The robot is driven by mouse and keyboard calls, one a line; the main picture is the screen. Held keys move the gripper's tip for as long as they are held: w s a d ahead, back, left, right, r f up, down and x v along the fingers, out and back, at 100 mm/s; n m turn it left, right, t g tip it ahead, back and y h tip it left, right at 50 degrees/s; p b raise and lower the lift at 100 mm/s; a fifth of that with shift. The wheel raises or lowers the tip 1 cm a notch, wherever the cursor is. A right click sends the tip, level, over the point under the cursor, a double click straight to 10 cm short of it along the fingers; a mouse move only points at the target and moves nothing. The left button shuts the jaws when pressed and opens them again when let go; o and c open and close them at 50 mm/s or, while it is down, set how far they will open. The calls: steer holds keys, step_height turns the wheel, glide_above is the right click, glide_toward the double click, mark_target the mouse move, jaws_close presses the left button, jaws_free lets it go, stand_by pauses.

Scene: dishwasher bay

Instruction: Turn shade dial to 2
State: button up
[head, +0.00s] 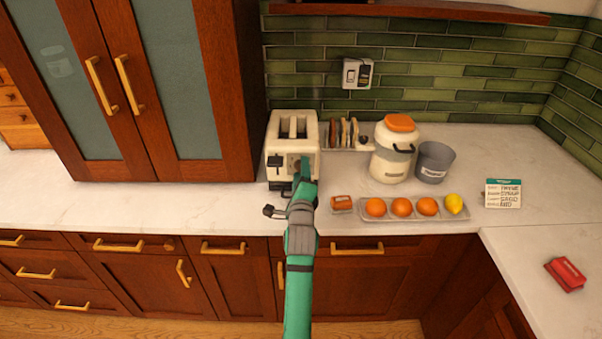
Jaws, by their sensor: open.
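A cream two-slot toaster (291,128) stands on the white counter against the green tile wall. A dark lever (275,161) shows on the left of its front face. My green arm reaches up from the bottom of the head view. My gripper (301,172) is at the toaster's front, toward the right side, and is open. The wrist and gripper cover much of the lower right front, so I cannot make out the shade dial, its marks or its setting. I cannot tell whether the fingers touch the toaster.
A rack of bread slices (343,134), a white jar with an orange lid (394,150) and a grey bucket (434,162) stand right of the toaster. A fruit tray (372,216) lies in front. Clear counter (130,207) extends left.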

steer(key=c, duration=1)
steer(key=shift+c, duration=0.2)
